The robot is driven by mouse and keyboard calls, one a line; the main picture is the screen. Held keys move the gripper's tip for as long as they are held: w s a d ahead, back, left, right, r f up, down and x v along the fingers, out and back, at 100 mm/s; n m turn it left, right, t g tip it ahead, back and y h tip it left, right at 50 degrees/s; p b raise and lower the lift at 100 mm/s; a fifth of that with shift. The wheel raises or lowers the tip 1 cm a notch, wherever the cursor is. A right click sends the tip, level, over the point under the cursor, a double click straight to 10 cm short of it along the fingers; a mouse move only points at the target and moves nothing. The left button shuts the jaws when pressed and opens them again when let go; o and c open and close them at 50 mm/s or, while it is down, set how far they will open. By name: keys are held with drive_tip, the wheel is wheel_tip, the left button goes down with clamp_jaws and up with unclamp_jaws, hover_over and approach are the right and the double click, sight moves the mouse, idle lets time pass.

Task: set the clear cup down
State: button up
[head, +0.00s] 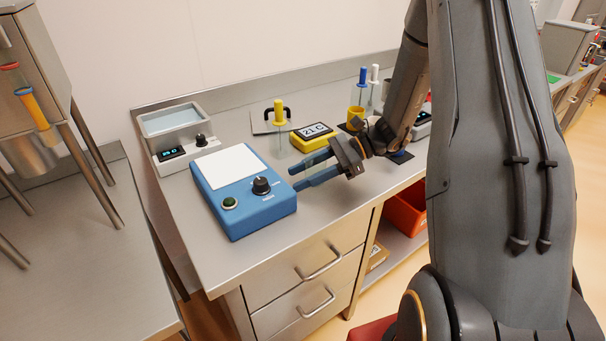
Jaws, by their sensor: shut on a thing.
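My gripper (296,177) reaches left over the steel bench, just right of the blue device. Its two blue fingers stand apart, one above the other in the picture, with a gap between them. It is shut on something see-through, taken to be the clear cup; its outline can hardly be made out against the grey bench. I cannot tell whether the cup touches the bench top (240,265).
A blue device (265,212) with a white plate, knob and green button stands left of the gripper. Behind are a water bath (172,122), a yellow-topped clear tube (278,112), a yellow display box (312,137) and a yellow cup (356,112). Bare bench lies in front of the gripper.

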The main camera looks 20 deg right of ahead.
drive_tip(key=shift+f, duration=0.15)
drive_tip(key=o, duration=1.1)
drive_tip(key=shift+r, duration=0.25)
drive_tip(key=b+v, duration=0.3)
drive_tip(key=v, duration=0.9)
